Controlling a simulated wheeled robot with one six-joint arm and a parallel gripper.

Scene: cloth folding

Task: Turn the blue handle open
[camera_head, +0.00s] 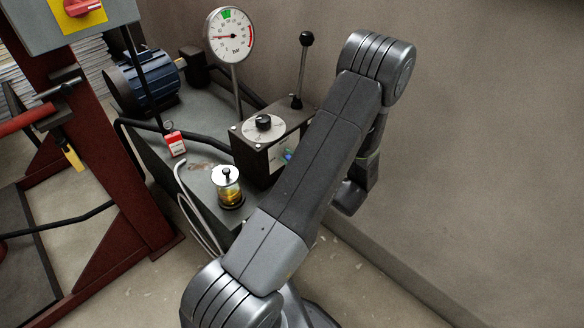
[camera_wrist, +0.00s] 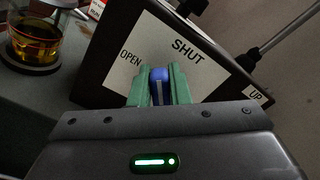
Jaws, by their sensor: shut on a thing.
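The blue handle (camera_wrist: 159,88) sits on the face of a dark box (camera_wrist: 102,82) with a white label plate. The plate reads OPEN at the left and SHUT at the top. My gripper (camera_wrist: 160,78) has its green fingers on both sides of the handle and is shut on it. The handle's top end is nearer the space under the word SHUT. Its pivot is hidden by the fingers. In the head view only a small blue bit (camera_head: 287,155) shows on the box's side, beside my arm, which hides the fingers.
A glass jar of yellow liquid (camera_head: 228,190) stands left of the box. A pressure gauge (camera_head: 230,36), a black-knobbed lever (camera_head: 303,70) and a blue motor (camera_head: 147,83) stand behind. A red tag (camera_head: 175,144) lies at left. The wall is close on the right.

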